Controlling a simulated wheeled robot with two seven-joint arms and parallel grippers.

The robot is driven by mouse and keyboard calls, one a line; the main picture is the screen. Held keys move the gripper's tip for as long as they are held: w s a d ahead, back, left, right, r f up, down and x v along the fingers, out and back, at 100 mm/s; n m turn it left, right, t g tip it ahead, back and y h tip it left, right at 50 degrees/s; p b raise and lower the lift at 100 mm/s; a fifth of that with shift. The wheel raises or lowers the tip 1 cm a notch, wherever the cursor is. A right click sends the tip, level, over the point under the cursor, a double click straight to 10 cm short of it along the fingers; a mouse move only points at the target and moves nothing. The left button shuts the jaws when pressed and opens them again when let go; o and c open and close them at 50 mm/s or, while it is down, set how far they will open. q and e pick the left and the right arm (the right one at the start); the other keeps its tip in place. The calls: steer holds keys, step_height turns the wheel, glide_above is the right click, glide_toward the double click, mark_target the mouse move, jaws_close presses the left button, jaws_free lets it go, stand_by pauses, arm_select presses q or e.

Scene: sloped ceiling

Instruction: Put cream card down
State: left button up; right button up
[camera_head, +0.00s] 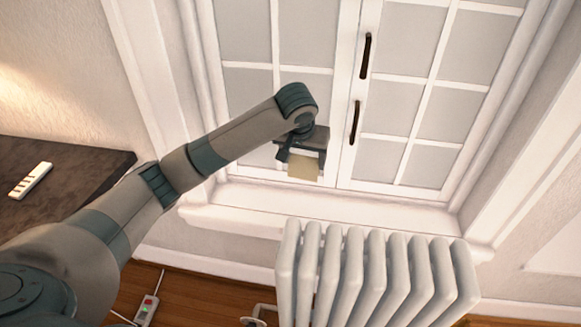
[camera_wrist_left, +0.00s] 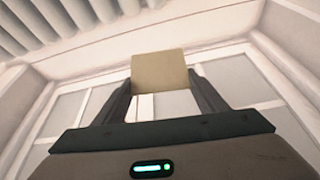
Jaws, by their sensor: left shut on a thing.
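The cream card (camera_head: 303,166) is a small pale yellow rectangle held in front of the window, above the sill. My left gripper (camera_head: 302,155) is shut on it, with the arm coming in from the left. In the left wrist view the card (camera_wrist_left: 159,72) sits between the two dark fingers of my left gripper (camera_wrist_left: 160,95), one at each side edge. The card looks clear of the white window sill (camera_head: 235,222) in the head view. My right gripper is not in view.
A white radiator (camera_head: 375,270) stands below the sill on the right. A dark tabletop (camera_head: 75,190) with a white remote-like object (camera_head: 30,180) lies at the left. A power strip (camera_head: 147,309) lies on the wooden floor. The window has two dark handles (camera_head: 355,122).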

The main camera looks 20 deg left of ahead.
mark_target(306, 161)
arm_select(q)
steer(key=s+d+r, duration=0.1)
steer(key=s+r, duration=0.2)
steer(key=s, duration=0.3)
steer(key=s+d+r+m, duration=0.1)
steer(key=s+d+r, duration=0.1)
steer(key=s+r, duration=0.2)
steer(key=shift+s+h, duration=0.3)
steer(key=shift+s, duration=0.95)
